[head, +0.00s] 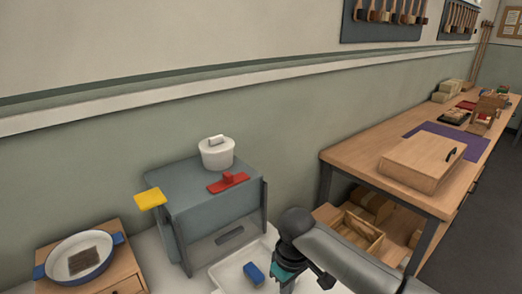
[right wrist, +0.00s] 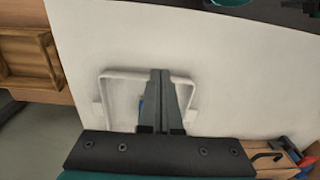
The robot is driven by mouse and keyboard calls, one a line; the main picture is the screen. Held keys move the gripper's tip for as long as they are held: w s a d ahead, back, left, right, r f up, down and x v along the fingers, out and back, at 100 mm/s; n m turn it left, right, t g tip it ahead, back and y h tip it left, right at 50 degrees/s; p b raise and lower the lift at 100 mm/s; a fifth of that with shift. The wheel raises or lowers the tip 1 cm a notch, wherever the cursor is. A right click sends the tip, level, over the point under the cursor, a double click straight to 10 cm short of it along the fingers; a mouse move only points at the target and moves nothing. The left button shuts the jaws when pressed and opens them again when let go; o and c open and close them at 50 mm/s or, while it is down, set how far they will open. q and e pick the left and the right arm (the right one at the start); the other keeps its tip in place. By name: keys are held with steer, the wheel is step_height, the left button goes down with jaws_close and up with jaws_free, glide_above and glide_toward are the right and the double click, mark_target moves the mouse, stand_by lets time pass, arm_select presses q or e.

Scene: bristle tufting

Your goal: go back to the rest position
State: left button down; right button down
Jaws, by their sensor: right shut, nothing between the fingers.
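My right arm comes in from the right in the head view, over the white table. My right gripper (right wrist: 161,76) shows in the right wrist view with its two dark fingers together and nothing between them. It hangs above a white tray (right wrist: 112,73) on the table. A blue block lies in that tray (head: 222,275) in the head view (head: 253,272); the fingers mostly hide it in the wrist view. My left gripper is not in view.
A grey stand (head: 205,195) holds a white lidded pot (head: 216,155), a red handled piece (head: 228,182) and a yellow piece (head: 150,199). A blue-rimmed dish (head: 58,268) sits on a wooden cabinet (head: 124,272) at left. A wooden workbench (head: 350,152) stands at right.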

steer(key=s+a+f+m+t+y, duration=0.1)
steer(key=s+a+f+t+y, duration=0.2)
steer(key=s, duration=0.8)
steer(key=s+d+r+m+h, duration=0.3)
steer(key=s+d+m, duration=0.2)
steer(key=s+d, duration=0.7)
step_height(320, 180, down, 24)
steer(key=s+b, duration=0.1)
steer(key=b, duration=0.1)
steer(key=s+d+f+g, duration=0.1)
steer(key=s+f, duration=0.6)
steer(key=s+d+f+g+b, duration=0.1)
steer(key=s+d+f, duration=0.1)
steer(key=s+f, duration=0.6)
steer(key=shift+d+f+n, duration=0.15)
steer(key=shift+d+n, duration=0.1)
steer(key=shift+n, duration=0.05)
steer(key=shift+s, duration=0.1)
